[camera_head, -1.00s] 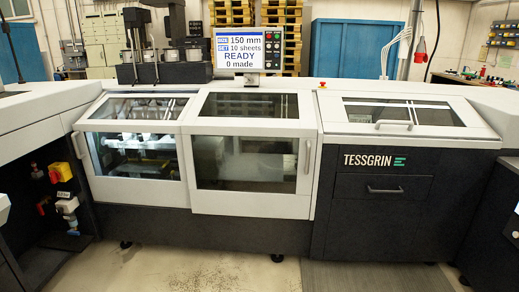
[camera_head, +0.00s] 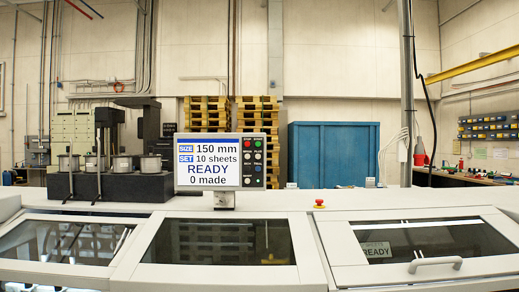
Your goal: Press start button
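The control panel (camera_head: 220,162) stands upright on a short post on top of the stitching machine, left of the picture's middle. Its screen (camera_head: 208,163) reads 150 mm, 10 sheets, READY and 0 made. A dark strip at its right side carries two columns of small buttons. The top right one is green and looks like the start button (camera_head: 259,144); its tiny label is hard to read. The red button (camera_head: 247,144) is beside it on the left. Neither of my grippers is in view.
The machine's pale top (camera_head: 270,199) spreads below the panel, with windowed covers in front. A red emergency knob (camera_head: 319,202) sits to the panel's right. Dark stitching heads (camera_head: 105,160) stand to its left. Pallets and a blue cabinet (camera_head: 333,154) are behind.

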